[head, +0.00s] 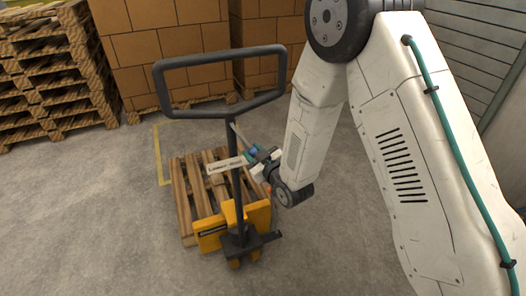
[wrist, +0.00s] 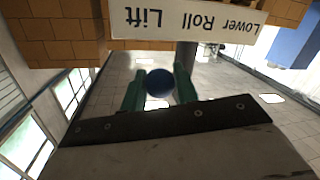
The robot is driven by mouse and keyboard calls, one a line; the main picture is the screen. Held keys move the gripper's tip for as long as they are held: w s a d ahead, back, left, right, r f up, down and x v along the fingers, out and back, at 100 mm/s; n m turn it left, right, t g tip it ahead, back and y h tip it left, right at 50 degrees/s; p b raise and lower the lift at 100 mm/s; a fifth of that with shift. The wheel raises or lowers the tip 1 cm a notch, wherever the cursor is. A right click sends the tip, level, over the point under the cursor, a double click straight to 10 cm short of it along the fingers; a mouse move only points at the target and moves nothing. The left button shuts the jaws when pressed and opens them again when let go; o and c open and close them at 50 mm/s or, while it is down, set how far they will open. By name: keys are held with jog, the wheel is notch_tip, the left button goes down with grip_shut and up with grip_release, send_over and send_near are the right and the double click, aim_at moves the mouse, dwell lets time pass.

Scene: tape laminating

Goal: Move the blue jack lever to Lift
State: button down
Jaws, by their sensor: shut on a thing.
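The blue jack lever knob (wrist: 159,83) is a round ball between the two green fingertips of my gripper (wrist: 159,90) in the wrist view, and the gripper is shut on it. In the head view, my gripper (head: 256,155) is at the jack's pole, just right of the label; the knob is mostly hidden there. The white label plate (wrist: 230,30) appears upside down in the wrist view, with Lift at left, Roll in the middle and Lower at right. The knob appears close to the word Lift. The label also shows in the head view (head: 226,166).
The pallet jack has a dark loop handle (head: 160,84) on an upright pole and a yellow body (head: 210,236). A wooden pallet (head: 184,200) lies behind it. Stacked boxes (head: 150,55) and pallets (head: 50,75) stand at the back. The floor at left is clear.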

jog(key=c, duration=1.1)
grip_release()
jog(key=shift+d, duration=0.1)
jog(key=v, duration=0.7)
jog(key=shift+s+d, duration=0.15)
jog(key=shift+s, duration=0.15)
jog(key=shift+r, duration=0.1)
